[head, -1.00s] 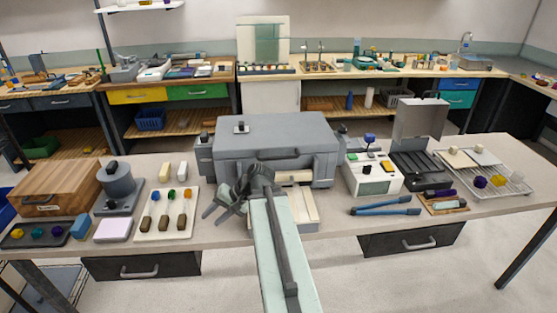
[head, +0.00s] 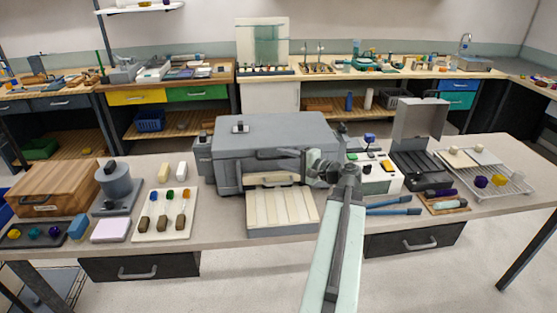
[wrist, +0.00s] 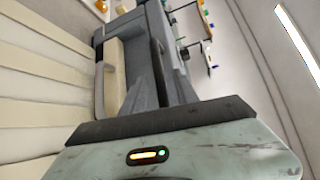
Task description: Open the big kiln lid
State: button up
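The big kiln (head: 232,170) is a grey box in the middle of the bench. Its grey lid (head: 280,128) is down, with a dark handle (head: 268,153) on the front edge. My gripper (head: 290,153) is in front of the kiln, at the right end of that handle in the head view; whether they touch I cannot tell. Its fingers are small and partly hidden there, so their opening does not show.
A cream slatted tray (head: 282,208) lies before the kiln. A white device (head: 382,186) and blue-handled tongs (head: 390,210) are to the right.

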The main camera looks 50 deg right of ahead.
jog(key=shift+w+a+f, duration=0.15)
jog(key=shift+w, duration=1.05)
grip_shut()
dwell(0.5)
